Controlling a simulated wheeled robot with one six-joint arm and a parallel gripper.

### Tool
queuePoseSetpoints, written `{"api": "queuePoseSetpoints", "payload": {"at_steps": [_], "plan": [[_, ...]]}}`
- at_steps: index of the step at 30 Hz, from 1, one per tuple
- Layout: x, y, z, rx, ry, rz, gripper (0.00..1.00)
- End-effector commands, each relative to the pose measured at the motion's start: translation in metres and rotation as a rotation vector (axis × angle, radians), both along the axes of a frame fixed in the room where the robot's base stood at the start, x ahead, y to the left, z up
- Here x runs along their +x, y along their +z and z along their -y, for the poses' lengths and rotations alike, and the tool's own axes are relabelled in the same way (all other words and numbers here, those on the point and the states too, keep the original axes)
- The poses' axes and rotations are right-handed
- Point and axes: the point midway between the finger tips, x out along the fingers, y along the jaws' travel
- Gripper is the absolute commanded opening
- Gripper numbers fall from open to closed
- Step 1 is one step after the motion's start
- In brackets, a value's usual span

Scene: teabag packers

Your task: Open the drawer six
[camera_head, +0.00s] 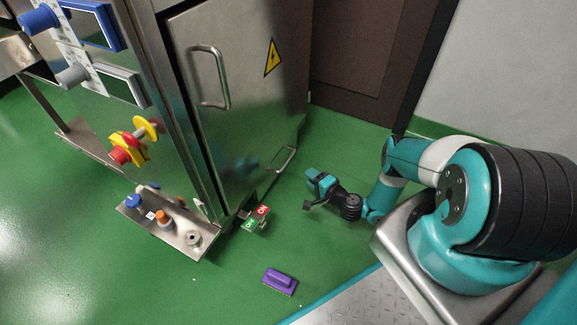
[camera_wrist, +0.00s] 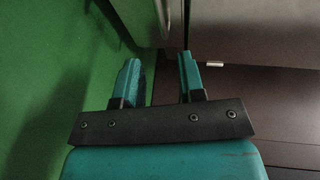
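No number six shows on any front, so I cannot tell which part is drawer six. A steel cabinet (camera_head: 235,110) stands at the left in the head view. It has a large upright handle (camera_head: 222,78) on its door and a smaller handle (camera_head: 284,158) low down near the floor. My gripper (camera_head: 318,188) is low over the green floor, right of and apart from the lower handle. In the wrist view my gripper (camera_wrist: 160,80) has its two teal fingers apart with nothing between them. A metal panel edge (camera_wrist: 163,22) lies beyond the fingertips.
A red and green switch box (camera_head: 256,218) and a steel button panel (camera_head: 175,228) stand by the cabinet's foot. A brown panel (camera_head: 355,55) is behind. Green floor (camera_head: 345,145) is clear between them.

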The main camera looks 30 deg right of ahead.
Motion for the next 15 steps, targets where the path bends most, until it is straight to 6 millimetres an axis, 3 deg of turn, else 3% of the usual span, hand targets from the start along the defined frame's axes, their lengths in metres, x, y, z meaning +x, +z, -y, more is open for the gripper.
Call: {"api": "queuePoseSetpoints", "payload": {"at_steps": [1, 15], "plan": [[0.009, -0.010, -0.002, -0.001, 0.003, 0.001, 0.36], [0.060, -0.019, -0.011, -0.002, 0.002, 0.000, 0.36]]}}
